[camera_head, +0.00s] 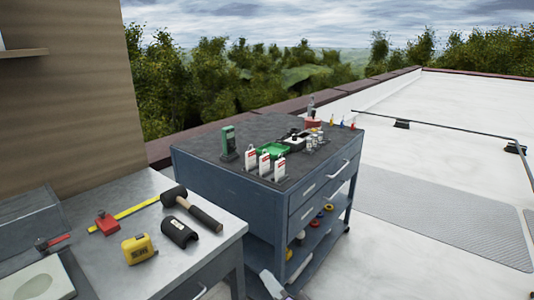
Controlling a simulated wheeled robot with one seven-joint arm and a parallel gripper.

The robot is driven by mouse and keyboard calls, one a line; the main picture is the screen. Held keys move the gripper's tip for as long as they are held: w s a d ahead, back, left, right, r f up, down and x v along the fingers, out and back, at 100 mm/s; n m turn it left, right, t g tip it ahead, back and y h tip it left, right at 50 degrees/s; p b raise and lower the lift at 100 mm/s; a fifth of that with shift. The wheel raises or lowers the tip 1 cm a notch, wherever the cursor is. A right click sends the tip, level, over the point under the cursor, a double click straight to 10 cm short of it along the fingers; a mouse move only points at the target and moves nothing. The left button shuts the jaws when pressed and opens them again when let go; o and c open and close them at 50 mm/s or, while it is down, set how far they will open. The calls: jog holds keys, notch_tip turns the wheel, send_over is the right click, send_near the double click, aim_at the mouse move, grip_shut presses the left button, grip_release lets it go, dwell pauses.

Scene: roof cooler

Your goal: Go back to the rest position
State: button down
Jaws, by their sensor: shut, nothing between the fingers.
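I cannot make out my gripper in the head view. A pale grey shape (271,284) shows at the bottom edge, in front of the blue cabinet; I cannot tell what it is. The task names no other object.
A metal bench (215,258) at left holds a mallet (200,209), tape measure (137,249), black case (180,232) and red tool (106,222). A blue cabinet (228,205) carries white tags (265,163), a green tray (273,150) and green device (228,141). White roof (400,255) lies open at right.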

jog(key=s+d+n+t+h+p, duration=0.1)
jog(key=s+d+h, duration=0.2)
jog(key=s+d, duration=0.45)
jog(key=s+d+n+t+h+p, duration=0.15)
jog(key=s+d, duration=0.35)
jog(key=s, duration=0.6)
jog(key=s+d+r+n+h+p, duration=0.1)
jog(key=s+d+r, duration=0.1)
jog(key=s, duration=0.6)
jog(key=s+d+r+n+g+h+p, duration=0.1)
jog(key=s+d+r, duration=0.1)
jog(key=s, duration=0.7)
jog(key=s+d+r+n+g+h+p, duration=0.1)
jog(key=s+d+r, duration=0.1)
jog(key=s, duration=0.6)
jog(key=shift+s+d, duration=0.25)
jog(key=shift+d, duration=0.2)
jog(key=shift+g, duration=0.25)
